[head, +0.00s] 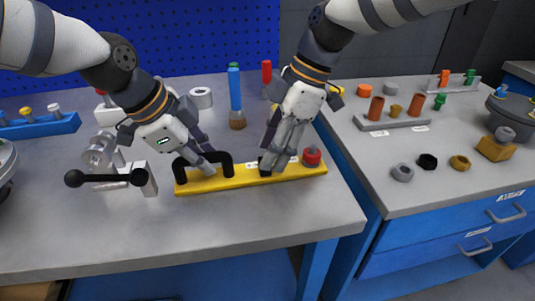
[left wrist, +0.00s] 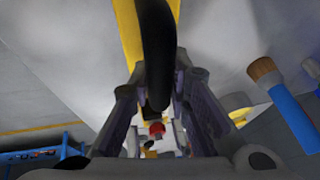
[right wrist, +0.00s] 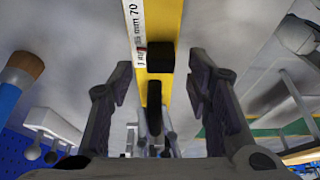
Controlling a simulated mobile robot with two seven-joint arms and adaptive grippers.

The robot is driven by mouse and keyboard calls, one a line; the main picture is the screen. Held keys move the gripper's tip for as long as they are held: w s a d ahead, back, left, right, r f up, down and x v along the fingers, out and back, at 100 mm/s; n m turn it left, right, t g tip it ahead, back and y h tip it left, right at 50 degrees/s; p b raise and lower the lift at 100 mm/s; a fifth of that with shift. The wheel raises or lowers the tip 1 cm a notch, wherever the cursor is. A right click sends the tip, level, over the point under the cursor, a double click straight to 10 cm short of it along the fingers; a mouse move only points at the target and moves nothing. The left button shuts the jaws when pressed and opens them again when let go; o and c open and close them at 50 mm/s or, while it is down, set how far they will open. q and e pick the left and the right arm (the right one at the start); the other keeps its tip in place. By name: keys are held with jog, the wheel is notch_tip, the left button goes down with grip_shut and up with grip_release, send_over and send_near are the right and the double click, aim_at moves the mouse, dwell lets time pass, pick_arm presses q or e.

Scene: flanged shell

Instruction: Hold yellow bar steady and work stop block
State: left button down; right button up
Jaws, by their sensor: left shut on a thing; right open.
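The yellow bar (head: 250,178) lies along the front of the grey bench, with a black arched handle (head: 222,157) at its left end and a red knob (head: 312,155) at its right. My left gripper (head: 209,166) is shut on the handle, which runs between its fingers in the left wrist view (left wrist: 157,50). A small black block (head: 265,168), apparently the stop block, sits on the bar beside a white scale strip. My right gripper (head: 277,163) is open above it. In the right wrist view the block (right wrist: 160,57) lies between and beyond the spread fingers, seemingly untouched.
A dumbbell-shaped black lever (head: 105,179) on a grey fixture stands left of the bar. A blue-handled brush (head: 236,98) stands behind it. A second bench (head: 430,185) at right holds several pegs and rings. Bench space in front of the bar is clear.

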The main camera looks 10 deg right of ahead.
pick_arm(q)
jog(key=shift+f, duration=0.1)
pick_arm(e)
jog(key=shift+x, duration=1.15)
grip_shut()
jog(key=shift+d, duration=1.15)
grip_release()
jog(key=shift+r, duration=0.1)
jog(key=v, duration=1.2)
